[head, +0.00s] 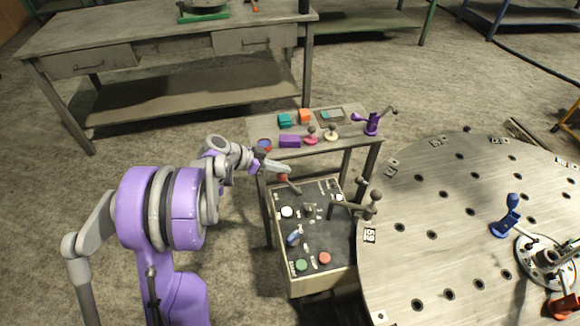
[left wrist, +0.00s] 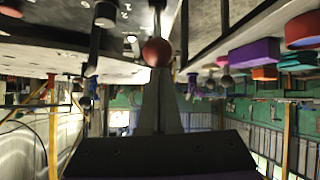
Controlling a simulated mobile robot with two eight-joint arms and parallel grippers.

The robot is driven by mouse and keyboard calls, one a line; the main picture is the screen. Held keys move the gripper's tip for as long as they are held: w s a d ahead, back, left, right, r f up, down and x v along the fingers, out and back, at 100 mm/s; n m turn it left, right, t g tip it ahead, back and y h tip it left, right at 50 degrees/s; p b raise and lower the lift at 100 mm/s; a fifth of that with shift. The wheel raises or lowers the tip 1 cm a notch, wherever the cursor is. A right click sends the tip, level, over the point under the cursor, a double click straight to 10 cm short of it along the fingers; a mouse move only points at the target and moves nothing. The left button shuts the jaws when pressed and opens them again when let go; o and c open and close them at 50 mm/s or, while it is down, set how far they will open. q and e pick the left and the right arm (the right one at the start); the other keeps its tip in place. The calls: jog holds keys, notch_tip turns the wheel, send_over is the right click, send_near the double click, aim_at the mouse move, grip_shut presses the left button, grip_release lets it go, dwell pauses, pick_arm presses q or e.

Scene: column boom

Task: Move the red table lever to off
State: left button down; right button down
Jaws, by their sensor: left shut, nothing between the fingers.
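The red lever (head: 283,178) stands at the back left corner of the dark control panel (head: 314,250). Its bar runs from the red knob down toward the right. In the left wrist view its round red knob (left wrist: 157,52) sits right at my fingertips, with the dark bar behind it. My left gripper (head: 288,168) is shut and empty, its fingers just above and beside the knob. I cannot tell whether they touch it. My right gripper is not in view.
The panel also carries a blue-handled switch (head: 294,236), a green button (head: 302,265) and a red button (head: 324,258). A small table (head: 347,145) with coloured blocks and knobs stands behind. A large round perforated table (head: 460,230) is close on the right.

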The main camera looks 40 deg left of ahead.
pick_arm(q)
jog(key=shift+s+a+f, duration=0.3)
jog(key=shift+s+a, duration=0.05)
jog(key=shift+s, duration=0.05)
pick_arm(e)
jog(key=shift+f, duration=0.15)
pick_arm(q)
jog(key=shift+f, duration=0.1)
